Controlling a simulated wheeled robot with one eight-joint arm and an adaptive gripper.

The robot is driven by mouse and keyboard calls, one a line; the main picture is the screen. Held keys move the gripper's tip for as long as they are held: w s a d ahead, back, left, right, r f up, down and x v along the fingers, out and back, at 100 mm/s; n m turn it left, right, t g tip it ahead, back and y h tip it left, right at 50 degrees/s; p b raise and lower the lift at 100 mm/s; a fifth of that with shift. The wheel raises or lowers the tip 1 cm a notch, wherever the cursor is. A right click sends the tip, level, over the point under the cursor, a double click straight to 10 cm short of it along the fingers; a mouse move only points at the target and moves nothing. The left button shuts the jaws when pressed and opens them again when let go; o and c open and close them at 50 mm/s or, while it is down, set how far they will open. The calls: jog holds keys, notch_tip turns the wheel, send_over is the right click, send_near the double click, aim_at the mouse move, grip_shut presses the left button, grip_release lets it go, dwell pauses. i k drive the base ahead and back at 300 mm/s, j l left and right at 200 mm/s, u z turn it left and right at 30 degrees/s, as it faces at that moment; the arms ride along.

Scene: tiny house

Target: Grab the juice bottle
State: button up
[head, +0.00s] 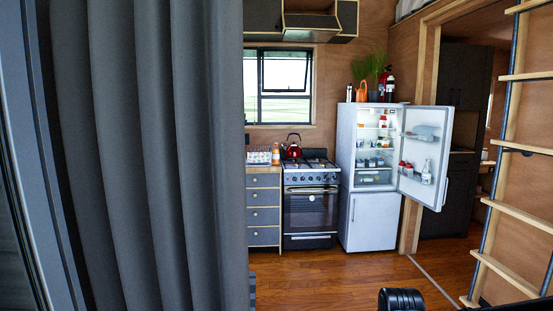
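A small orange bottle (275,154) stands on the counter to the left of the stove; it may be the juice bottle, but it is too small to be sure. The open fridge (374,215) also holds small bottles and jars on its shelves and door. A white bottle (426,171) stands in the door rack, and a small orange-and-white container (382,121) is on an upper shelf. A black part of my arm shows at the bottom edge, far from all of these. No gripper fingers are visible.
A grey curtain (150,150) fills the left side. A stove (311,205) with a red kettle (294,149) stands beside the fridge. The fridge door (425,150) swings out to the right. A wooden ladder (515,210) stands at the right. The wooden floor (340,275) ahead is clear.

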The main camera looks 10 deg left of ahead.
aim_at(275, 153)
jog(key=i+l, duration=0.35)
jog(key=i, duration=0.2)
jog(key=i+l, duration=0.35)
jog(key=i, duration=0.15)
jog(key=i+z, duration=0.15)
jog(key=i, duration=1.85)
jog(key=i+j, duration=0.35)
jog(key=j, duration=0.15)
jog(key=i+j, duration=0.35)
jog(key=j, duration=0.15)
jog(key=i+j, duration=0.35)
jog(key=j, duration=0.15)
jog(key=i+l+z, duration=0.05)
